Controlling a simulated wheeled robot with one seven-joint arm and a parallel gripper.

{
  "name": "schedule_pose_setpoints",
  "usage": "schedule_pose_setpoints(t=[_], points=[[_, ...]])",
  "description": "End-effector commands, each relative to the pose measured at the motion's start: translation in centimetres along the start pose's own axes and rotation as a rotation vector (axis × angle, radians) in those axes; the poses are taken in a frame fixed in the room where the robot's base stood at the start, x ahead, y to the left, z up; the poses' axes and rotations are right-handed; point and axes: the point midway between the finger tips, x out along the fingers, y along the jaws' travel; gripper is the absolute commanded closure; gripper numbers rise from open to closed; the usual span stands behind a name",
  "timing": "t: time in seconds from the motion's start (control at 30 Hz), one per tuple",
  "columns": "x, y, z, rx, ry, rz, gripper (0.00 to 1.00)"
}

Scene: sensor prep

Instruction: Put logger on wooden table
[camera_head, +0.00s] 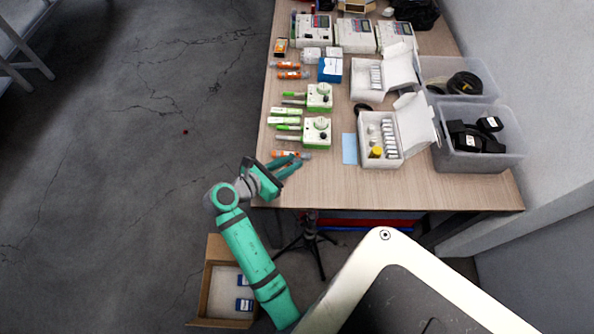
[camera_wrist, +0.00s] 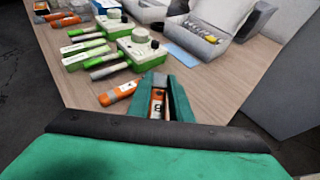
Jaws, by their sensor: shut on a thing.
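The wooden table (camera_head: 450,190) fills the upper right of the head view; its bare top also shows in the wrist view (camera_wrist: 222,78). My gripper (camera_head: 288,166) is over the table's near left corner. In the wrist view its fingers (camera_wrist: 160,98) are shut on a small orange thing with a white label and a dark mark, seemingly the logger (camera_wrist: 157,104). The fingers partly cover it, and I cannot make it out in the head view. I cannot tell whether it touches the table top.
An orange and grey tube (camera_wrist: 118,92) lies beside my gripper. Green-white devices (camera_head: 317,132), a blue sheet (camera_head: 349,148), an open white case (camera_head: 381,150) and a grey bin (camera_head: 480,160) stand farther back. The table's front strip is clear. A cardboard box (camera_head: 216,290) sits on the floor.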

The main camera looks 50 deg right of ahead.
Motion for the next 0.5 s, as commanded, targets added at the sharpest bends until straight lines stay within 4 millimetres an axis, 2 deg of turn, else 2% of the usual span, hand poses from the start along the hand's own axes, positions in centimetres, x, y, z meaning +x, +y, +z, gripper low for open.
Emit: schedule_pose_setpoints(t=[0.37,0.5], points=[[2.2,-1.5,-1.8,-0.001,0.001,-0.002,1.0],[3.0,-1.5,-3.7,-0.002,0.001,-0.001,1.0]])
